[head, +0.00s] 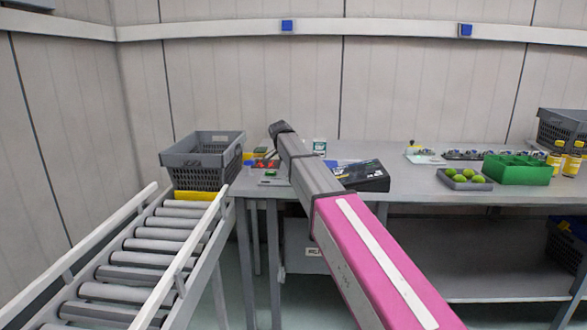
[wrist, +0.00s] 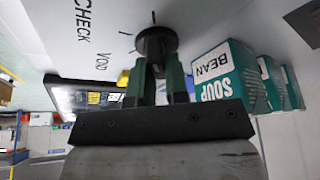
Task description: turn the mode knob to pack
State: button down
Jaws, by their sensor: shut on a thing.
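The mode knob (wrist: 156,42) is a dark round dial on a pale panel (wrist: 100,20) in the wrist view. The words CHECK and VOID and short tick marks show to its left. The word PACK is not visible, and I cannot tell which mark the knob points to. My gripper (wrist: 158,70) has its two green fingers closed on the knob. In the head view my arm reaches over the bench, and the knob is not visible there.
Soup boxes (wrist: 225,78) stand close to the right of my fingers in the wrist view. In the head view a grey crate (head: 190,178) sits at the end of the roller conveyor (head: 145,258). A black case (head: 368,180), limes (head: 466,175) and a green tray (head: 518,172) stand on the bench (head: 425,205).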

jog(key=shift+m+g, duration=0.3)
jog(key=shift+m, duration=0.5)
jog(key=c, duration=1.1)
grip_release()
jog(key=v, duration=1)
jog(key=shift+a+r, duration=0.25)
jog(key=shift+r, duration=0.1)
jog(key=shift+s, duration=0.1)
